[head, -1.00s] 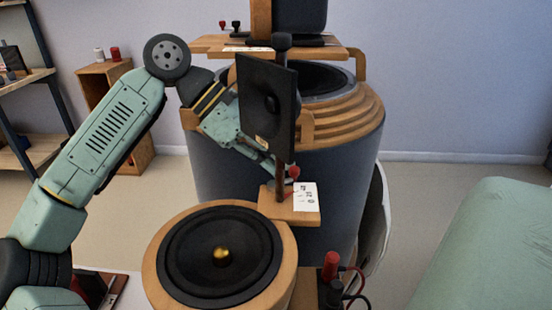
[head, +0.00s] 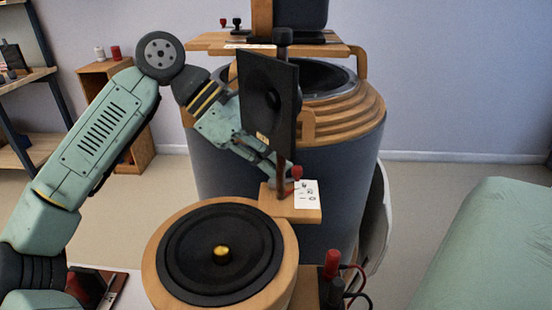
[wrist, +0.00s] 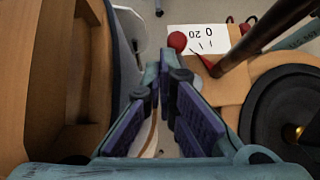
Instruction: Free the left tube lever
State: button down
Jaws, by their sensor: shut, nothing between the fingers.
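A small lever with a round red knob (head: 297,172) rises beside a white marked label (head: 306,194) on a wooden ledge behind the front speaker. In the wrist view the red knob (wrist: 178,41) is just beyond and slightly right of my fingertips, next to the label (wrist: 205,38). My gripper (wrist: 160,66) is shut and empty, its fingertips close to the knob; I cannot tell whether they touch it. In the head view the dark upright panel (head: 267,100) and its post partly hide my gripper.
The front speaker cone (head: 222,252) lies in a round wooden rim. A dark post (wrist: 255,35) stands right of the knob in the wrist view. A large grey drum (head: 345,190) stands behind. A red plug (head: 331,265) with cables is at the front right.

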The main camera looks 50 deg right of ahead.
jog(key=v, duration=1.2)
jog(key=shift+a, duration=0.15)
